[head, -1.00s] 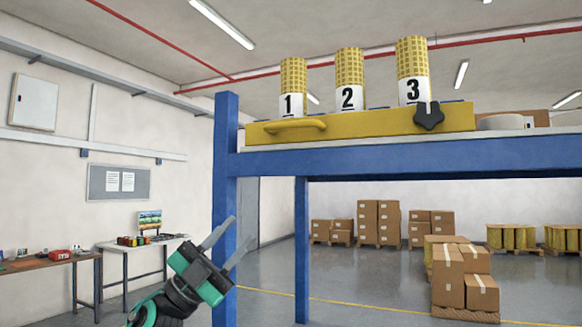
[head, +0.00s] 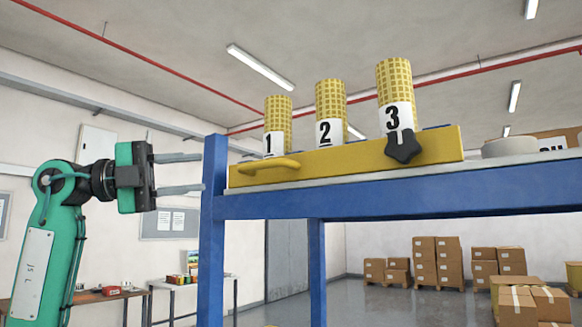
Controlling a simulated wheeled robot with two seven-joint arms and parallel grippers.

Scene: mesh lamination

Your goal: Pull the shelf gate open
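The shelf gate (head: 340,161) is a long yellow bar along the front of the blue shelf (head: 400,193). A yellow handle (head: 264,168) sticks out near its left end, and a black star-shaped knob (head: 403,148) is on its front toward the right. The gate stands upright in front of yellow mesh rolls marked 1 (head: 277,125), 2 (head: 330,112) and 3 (head: 396,95). My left gripper (head: 190,173) is open and empty, its fingers pointing right, just left of the blue post and apart from the handle. My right gripper is not in view.
The blue corner post (head: 212,240) stands between my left gripper and the handle. A white roll (head: 510,147) and a cardboard box (head: 557,141) sit on the shelf at right. Stacked boxes (head: 437,262) and workbenches are farther back.

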